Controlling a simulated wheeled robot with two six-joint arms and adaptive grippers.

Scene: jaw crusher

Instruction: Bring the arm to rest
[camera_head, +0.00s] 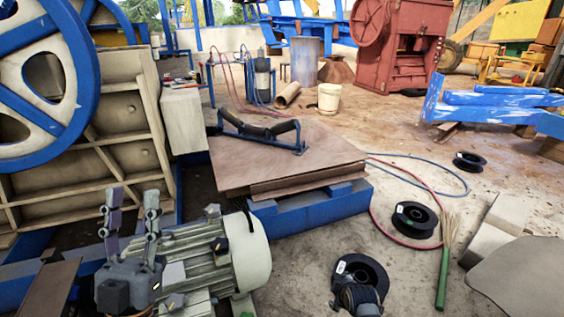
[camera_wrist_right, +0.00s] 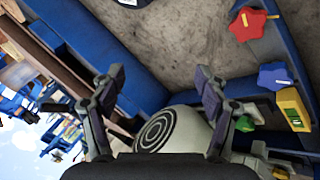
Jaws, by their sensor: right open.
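My left gripper (camera_head: 133,200) is at the lower left of the head view. Its two fingers point up and stand apart, with nothing between them. It appears in front of a grey finned motor (camera_head: 205,250) with a cream end cover; I cannot tell whether they touch. My right gripper (camera_wrist_right: 159,74) shows in the right wrist view with its fingers wide apart and empty. Beyond its fingers is a cream rounded body with dark rings (camera_wrist_right: 155,130). I cannot clearly make out the right gripper in the head view.
A wooden board (camera_head: 290,160) bearing a roller frame (camera_head: 262,132) lies on a blue base. The large blue wheel (camera_head: 45,70) stands at left. Black spools (camera_head: 415,219), hoses and a green brush (camera_head: 443,275) lie on the floor. Red (camera_wrist_right: 248,23) and blue (camera_wrist_right: 274,76) star knobs show in the wrist view.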

